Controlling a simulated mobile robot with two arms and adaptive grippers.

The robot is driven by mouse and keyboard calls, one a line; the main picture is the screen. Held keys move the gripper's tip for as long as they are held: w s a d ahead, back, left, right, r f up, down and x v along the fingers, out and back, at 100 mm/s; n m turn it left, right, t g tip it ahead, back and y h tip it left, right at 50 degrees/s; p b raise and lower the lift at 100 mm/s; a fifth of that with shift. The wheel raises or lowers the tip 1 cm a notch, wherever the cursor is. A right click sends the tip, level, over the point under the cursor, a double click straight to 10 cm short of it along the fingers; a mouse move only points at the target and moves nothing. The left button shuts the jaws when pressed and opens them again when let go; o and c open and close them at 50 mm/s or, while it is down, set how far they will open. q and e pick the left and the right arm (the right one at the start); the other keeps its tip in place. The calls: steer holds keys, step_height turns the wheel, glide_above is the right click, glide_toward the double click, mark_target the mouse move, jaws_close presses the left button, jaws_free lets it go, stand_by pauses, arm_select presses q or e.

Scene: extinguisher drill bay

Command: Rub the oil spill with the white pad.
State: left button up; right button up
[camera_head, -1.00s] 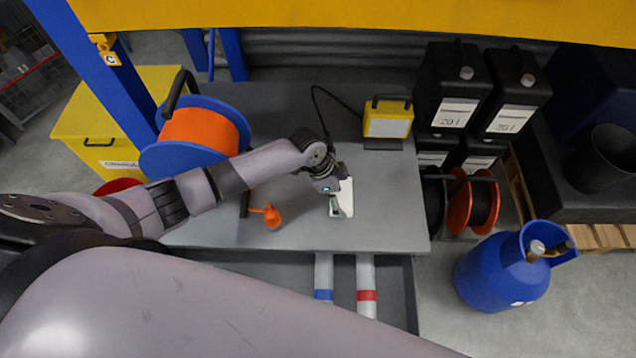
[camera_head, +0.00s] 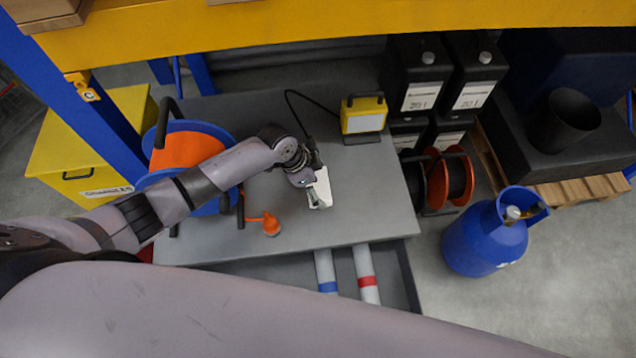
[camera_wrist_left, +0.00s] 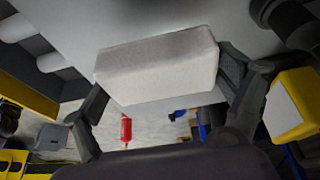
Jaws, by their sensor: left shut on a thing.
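My left gripper (camera_head: 317,194) reaches over the grey bench top from the left and is shut on the white pad (camera_head: 322,185). In the left wrist view the pad (camera_wrist_left: 160,65) is a pale block held crosswise between the two fingers, with the grey bench surface (camera_wrist_left: 165,20) beyond it. I cannot tell whether the pad touches the bench. No oil spill can be made out; the pad and gripper may hide it. My right gripper is not in view.
An orange oil can (camera_head: 266,224) stands left of the pad. A blue-and-orange reel (camera_head: 190,150) is farther left, beside my arm. A yellow work lamp (camera_head: 363,115) with a black cable stands behind. A blue gas cylinder (camera_head: 485,238) is right of the bench.

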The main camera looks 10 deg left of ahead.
arm_select(q)
step_height(320, 180, up, 2)
steer(key=shift+a+r+p, duration=0.1)
steer(key=shift+r+p, duration=0.1)
steer(key=shift+p, duration=0.6)
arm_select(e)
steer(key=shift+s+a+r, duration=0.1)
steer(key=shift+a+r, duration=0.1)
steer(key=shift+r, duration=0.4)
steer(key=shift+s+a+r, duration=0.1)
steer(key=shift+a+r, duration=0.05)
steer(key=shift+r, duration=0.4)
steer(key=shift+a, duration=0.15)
